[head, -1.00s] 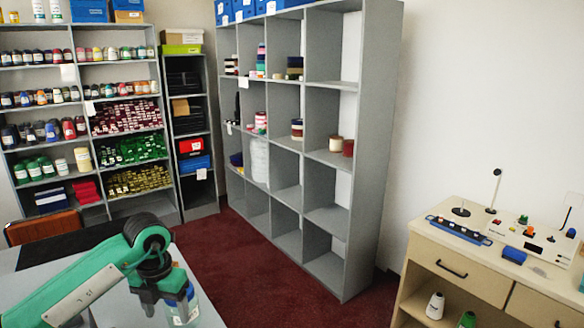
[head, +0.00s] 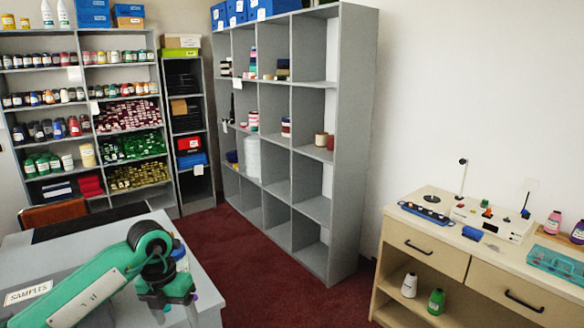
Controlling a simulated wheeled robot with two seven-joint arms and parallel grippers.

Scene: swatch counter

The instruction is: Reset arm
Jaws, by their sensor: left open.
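My left gripper (head: 174,312) is in the lower left of the head view, over the grey table (head: 90,245). Its fingers point down and stand apart, with nothing seen between them. A jar with a blue lid (head: 179,250) stands on the table just behind the gripper. My wrist hides much of the jar, and the two look apart. My right gripper is not in view.
A white "SAMPLES" label (head: 28,293) lies on the table at the left. A brown chair (head: 54,213) is behind the table. A tall grey shelf unit (head: 352,140) stands mid-view. A wooden counter (head: 400,262) is at right. Red floor lies open between.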

